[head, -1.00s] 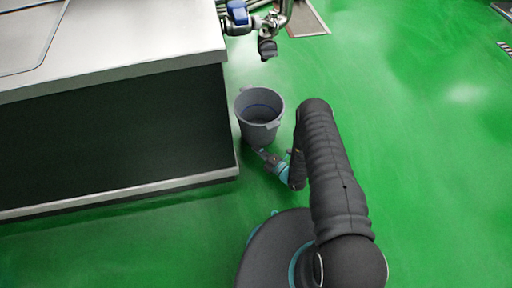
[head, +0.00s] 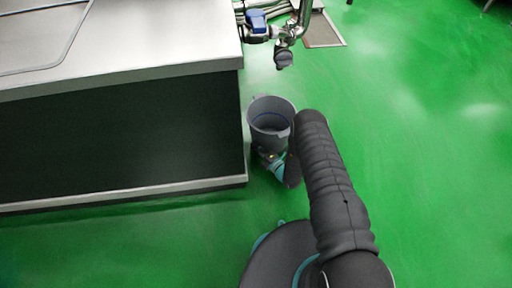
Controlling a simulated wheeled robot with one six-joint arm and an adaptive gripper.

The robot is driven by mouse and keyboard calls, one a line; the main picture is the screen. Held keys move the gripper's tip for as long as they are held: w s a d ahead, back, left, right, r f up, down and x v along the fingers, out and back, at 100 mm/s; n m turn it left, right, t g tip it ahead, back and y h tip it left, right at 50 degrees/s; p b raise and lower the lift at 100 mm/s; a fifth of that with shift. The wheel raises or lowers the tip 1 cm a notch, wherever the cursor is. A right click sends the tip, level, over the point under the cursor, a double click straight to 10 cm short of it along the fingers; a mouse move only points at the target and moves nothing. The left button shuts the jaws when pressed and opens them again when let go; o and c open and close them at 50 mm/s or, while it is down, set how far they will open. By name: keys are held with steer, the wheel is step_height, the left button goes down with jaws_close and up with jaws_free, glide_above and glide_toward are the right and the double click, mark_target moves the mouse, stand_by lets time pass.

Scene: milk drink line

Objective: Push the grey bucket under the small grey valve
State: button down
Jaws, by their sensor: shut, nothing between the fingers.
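The grey bucket (head: 271,118) stands upright on the green floor, just right of the steel table's corner. It looks empty, with a blue line around its inside. The small grey valve (head: 284,59) hangs from the steel pipework beyond the bucket, higher up in the picture and slightly to its right. My gripper (head: 265,154) is low behind the bucket's near side, shut and empty. It appears to be against the bucket's lower wall, but its fingertips are partly hidden and I cannot tell contact for sure.
The steel table (head: 150,62) with a dark side panel stands close on the left of the bucket. A blue-handled valve (head: 256,20) sits on the pipes above. A floor grate (head: 323,30) lies beyond. The floor to the right is clear.

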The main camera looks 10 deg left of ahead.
mark_target(265, 147)
steer(key=shift+w+d+f+b, duration=0.15)
steer(key=shift+w+d+b, duration=0.15)
steer(key=shift+d+b, duration=0.1)
steer(key=shift+w+d+b, duration=0.25)
steer(key=shift+d, duration=0.2)
steer(key=shift+w+d+b, duration=0.2)
steer(key=shift+d, duration=0.25)
steer(key=v, duration=1)
